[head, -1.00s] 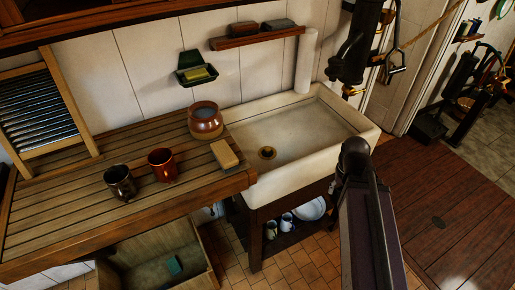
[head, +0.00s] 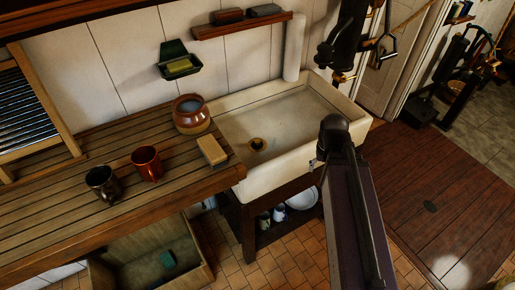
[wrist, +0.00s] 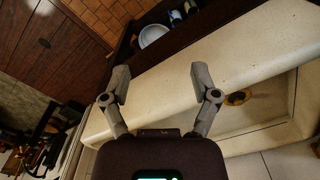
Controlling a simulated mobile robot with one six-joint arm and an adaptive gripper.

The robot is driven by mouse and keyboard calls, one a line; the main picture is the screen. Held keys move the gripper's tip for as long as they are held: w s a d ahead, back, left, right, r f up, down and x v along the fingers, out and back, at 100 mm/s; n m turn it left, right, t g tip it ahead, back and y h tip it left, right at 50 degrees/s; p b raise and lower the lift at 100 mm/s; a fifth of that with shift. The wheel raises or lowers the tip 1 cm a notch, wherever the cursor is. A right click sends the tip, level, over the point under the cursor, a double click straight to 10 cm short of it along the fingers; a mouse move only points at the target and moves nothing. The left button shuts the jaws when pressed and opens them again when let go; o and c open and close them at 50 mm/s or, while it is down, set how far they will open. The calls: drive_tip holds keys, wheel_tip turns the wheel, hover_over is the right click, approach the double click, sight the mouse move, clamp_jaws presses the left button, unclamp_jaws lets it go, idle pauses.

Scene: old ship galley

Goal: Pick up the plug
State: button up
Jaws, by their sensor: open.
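A round brass fitting with a dark centre (head: 256,144) lies in the floor of the white sink (head: 285,172). I cannot tell whether it is the plug or the drain ring. A brass piece also shows in the wrist view (wrist: 238,97), right of my right finger and partly cut off by the sink wall. My gripper (wrist: 160,82) is open and empty, its fingers spread over the sink's pale front rim. In the head view my arm hides most of the gripper. No other plug is clear to me.
Left of the sink, a wooden counter (head: 60,205) holds a dark mug (head: 103,184), a copper mug (head: 146,163), a brown jar (head: 190,114) and a tan block (head: 212,151). Dark pump-like ironwork (head: 345,45) stands at the sink's back right. Crockery (head: 301,198) sits below.

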drive_tip(key=w+a+f+n+b, duration=0.1)
drive_tip(key=w+a+n, duration=0.1)
drive_tip(key=w+a, duration=0.4)
drive_tip(key=w+a+f+n+b, duration=0.1)
drive_tip(key=w+a+n, duration=0.25)
drive_tip(key=w, duration=0.55)
drive_tip(key=n+b, duration=0.2)
drive_tip(key=n, duration=0.2)
hover_over(257, 142)
wheel_tip(257, 142, down, 2)
drive_tip(key=shift+d, duration=0.1)
drive_tip(key=shift+f, duration=0.25)
wheel_tip(257, 142, down, 8)
drive_tip(key=b, duration=0.8)
drive_tip(key=shift+f+b, duration=0.15)
drive_tip(key=shift+b, duration=0.2)
drive_tip(key=shift+f+b, duration=2.6)
